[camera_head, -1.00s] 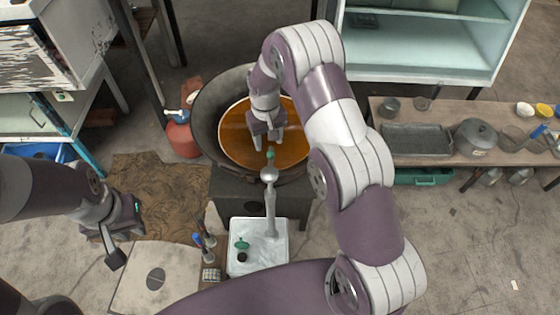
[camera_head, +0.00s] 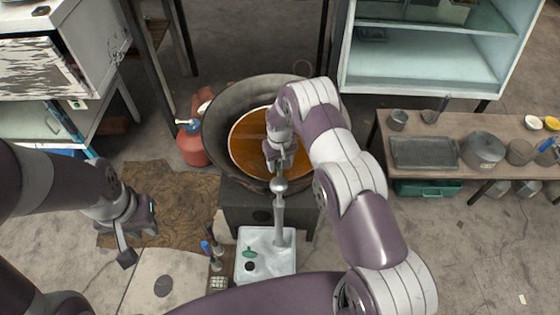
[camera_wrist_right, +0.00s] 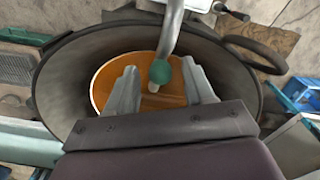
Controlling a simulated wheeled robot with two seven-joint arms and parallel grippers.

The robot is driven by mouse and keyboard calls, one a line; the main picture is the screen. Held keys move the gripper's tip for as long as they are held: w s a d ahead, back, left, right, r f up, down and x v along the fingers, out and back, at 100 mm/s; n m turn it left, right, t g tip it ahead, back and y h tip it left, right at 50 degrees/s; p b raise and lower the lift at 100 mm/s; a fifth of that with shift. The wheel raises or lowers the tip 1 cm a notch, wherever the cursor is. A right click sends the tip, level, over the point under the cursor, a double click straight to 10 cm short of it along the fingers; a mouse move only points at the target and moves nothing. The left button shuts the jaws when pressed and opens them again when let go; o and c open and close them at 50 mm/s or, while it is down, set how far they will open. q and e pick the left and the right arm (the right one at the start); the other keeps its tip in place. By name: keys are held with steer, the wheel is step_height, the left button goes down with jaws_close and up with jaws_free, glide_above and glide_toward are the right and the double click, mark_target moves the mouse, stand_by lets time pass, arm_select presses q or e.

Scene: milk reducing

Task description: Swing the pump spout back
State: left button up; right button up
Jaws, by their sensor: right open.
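The pump (camera_head: 280,215) is a grey metal column standing in a white tub (camera_head: 250,272). Its spout (camera_wrist_right: 173,35) reaches over the wok (camera_head: 225,105) of orange liquid (camera_head: 247,150). In the right wrist view the spout carries a green ball (camera_wrist_right: 160,72) near its pale tip. My right gripper (camera_wrist_right: 155,88) is open above the wok, its fingers on either side of the spout's end; contact cannot be told. In the head view it (camera_head: 278,168) covers most of the spout. My left gripper (camera_head: 130,240) is at the left over the brown mat, away from the pump; its opening is unclear.
The wok sits on a dark stove (camera_head: 238,207). A red canister (camera_head: 192,148) stands left of it. A wooden bench (camera_head: 400,180) with pots is at the right. Tools (camera_head: 213,255) stand beside the tub. Floor between stove and bench is partly clear.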

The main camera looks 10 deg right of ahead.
jaws_close()
